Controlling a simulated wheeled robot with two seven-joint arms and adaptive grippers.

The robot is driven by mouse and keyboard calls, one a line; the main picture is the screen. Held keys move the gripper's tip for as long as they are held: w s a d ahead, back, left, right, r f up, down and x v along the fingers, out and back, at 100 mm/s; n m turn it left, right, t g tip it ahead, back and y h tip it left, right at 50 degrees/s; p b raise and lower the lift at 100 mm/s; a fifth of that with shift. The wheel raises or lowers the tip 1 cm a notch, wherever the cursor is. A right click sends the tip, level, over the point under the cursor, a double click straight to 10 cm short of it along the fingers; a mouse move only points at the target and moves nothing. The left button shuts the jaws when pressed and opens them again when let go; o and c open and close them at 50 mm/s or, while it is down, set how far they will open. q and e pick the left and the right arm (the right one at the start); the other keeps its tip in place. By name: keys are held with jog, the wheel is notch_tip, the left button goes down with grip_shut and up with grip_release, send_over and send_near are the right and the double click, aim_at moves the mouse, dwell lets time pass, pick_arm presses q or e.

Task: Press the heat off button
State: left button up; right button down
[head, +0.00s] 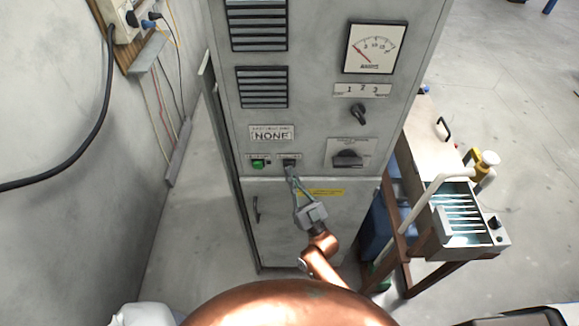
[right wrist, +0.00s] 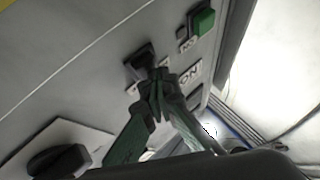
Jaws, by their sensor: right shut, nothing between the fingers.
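A grey cabinet (head: 225,140) faces me. On its front a green button (head: 258,164) sits left of a dark button (head: 289,161); the small labels above them are too small to read, so I cannot tell by text which is heat off. My right gripper (head: 291,172) is shut and empty, its fingertips at the dark button. In the right wrist view the fingertips (right wrist: 158,78) are right at the dark button (right wrist: 140,62) and partly cover it; I cannot tell if it is pressed in. The green button (right wrist: 203,20) is clear of the fingers. My left gripper is not in view.
A black rotary switch (head: 347,158), a small knob (head: 358,113) and a gauge (head: 375,47) are to the right. A cart (head: 425,240) stands right of the cabinet; a wall with cables (head: 70,150) is left.

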jog(key=shift+s, duration=0.8)
jog(key=shift+s+p, duration=0.1)
jog(key=shift+p, duration=0.2)
jog(key=s+p, duration=0.1)
jog(key=s, duration=0.3)
jog(key=shift+s+p, duration=0.35)
jog(key=shift+s, duration=0.05)
